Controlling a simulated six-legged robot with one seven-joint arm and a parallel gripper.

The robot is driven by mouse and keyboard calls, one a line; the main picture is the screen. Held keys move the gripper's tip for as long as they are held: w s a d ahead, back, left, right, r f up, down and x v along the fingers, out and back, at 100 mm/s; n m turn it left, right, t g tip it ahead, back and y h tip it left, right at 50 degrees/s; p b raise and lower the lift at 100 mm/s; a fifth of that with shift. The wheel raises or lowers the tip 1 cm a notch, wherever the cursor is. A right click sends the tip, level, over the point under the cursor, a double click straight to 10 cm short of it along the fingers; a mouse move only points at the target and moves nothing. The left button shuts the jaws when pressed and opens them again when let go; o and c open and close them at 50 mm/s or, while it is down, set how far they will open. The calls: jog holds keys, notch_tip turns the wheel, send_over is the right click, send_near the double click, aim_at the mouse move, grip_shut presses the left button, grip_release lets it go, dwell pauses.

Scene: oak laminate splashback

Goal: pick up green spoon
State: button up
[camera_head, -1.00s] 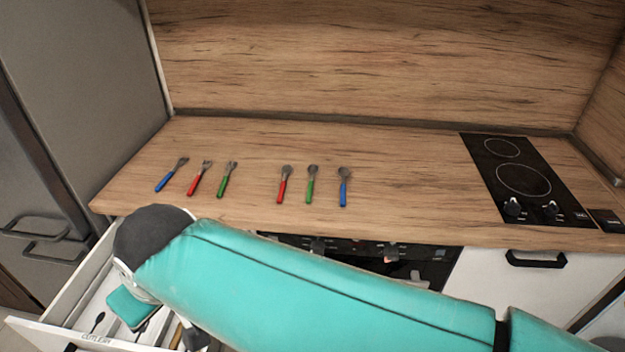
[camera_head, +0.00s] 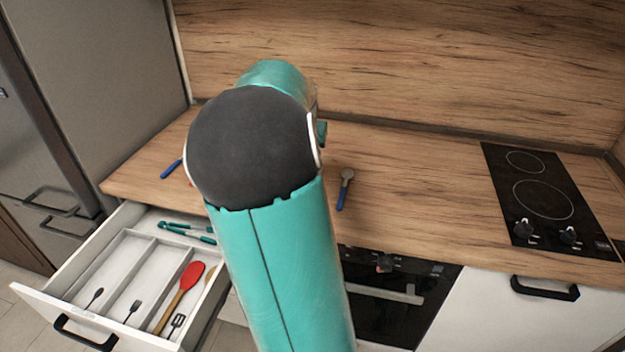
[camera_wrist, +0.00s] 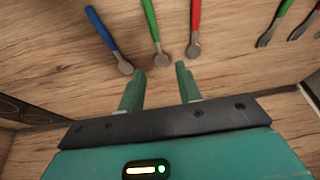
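The green spoon (camera_wrist: 151,22) lies on the wooden counter (camera_wrist: 60,90) in the wrist view, its grey bowl toward my gripper. My gripper (camera_wrist: 160,70) is open and empty, with its two fingertips on either side of the line of the green spoon's bowl. I cannot tell the height of the fingertips above the counter. The blue spoon (camera_wrist: 101,36) lies to the left of it and the red spoon (camera_wrist: 195,28) close to its right. In the head view my arm hides the green spoon; the blue spoon (camera_head: 344,190) shows to its right.
A green-handled fork (camera_wrist: 275,22) and part of a red one lie at the right in the wrist view. An open cutlery drawer (camera_head: 120,265) with utensils stands at the lower left. A black cooktop (camera_head: 545,200) is on the right; the counter before it is clear.

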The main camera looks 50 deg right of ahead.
jog(key=x, duration=0.4)
jog(key=d+x, duration=0.1)
jog(key=x, duration=0.3)
jog(key=shift+s+d+f, duration=0.1)
jog(key=shift+d, duration=0.2)
jog(key=shift+x, duration=2.95)
jog(key=shift+d, duration=0.1)
grip_shut()
